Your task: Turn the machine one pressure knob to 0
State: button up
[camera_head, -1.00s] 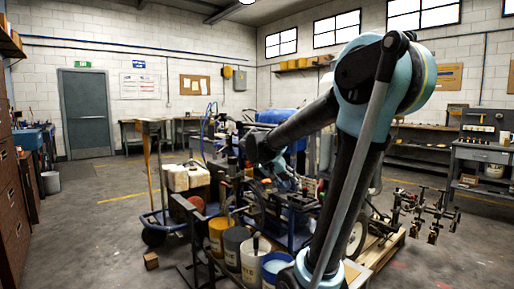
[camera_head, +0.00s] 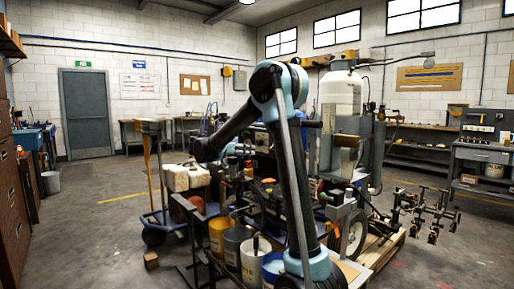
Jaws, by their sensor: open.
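The line striper machine (camera_head: 352,222), with a black wheel, stands behind and to the right of my arm. A pressure knob and its setting cannot be made out at this size. My arm rises in front of the machine, bends at a high elbow and reaches down to the left. Its pale blue wrist part (camera_head: 233,149) shows left of the upright link, above the clutter. I cannot make out my gripper's fingers, which are lost behind the arm or among the dark parts. No contact with a knob can be seen.
A cart with white jugs (camera_head: 186,177) is to the left. A large white tank (camera_head: 340,98) stands behind. A wooden pallet (camera_head: 385,250) lies at right. Open floor (camera_head: 95,240) is at the left.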

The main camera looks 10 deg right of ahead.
jog(key=w+a+m+t+h, duration=0.1)
jog(key=w+a+t, duration=0.1)
jog(key=w+a, duration=0.35)
send_near(258, 143)
jog(key=x, duration=0.9)
jog(key=shift+w+d+f, duration=0.1)
jog(key=shift+d, duration=0.1)
jog(key=c, duration=1.1)
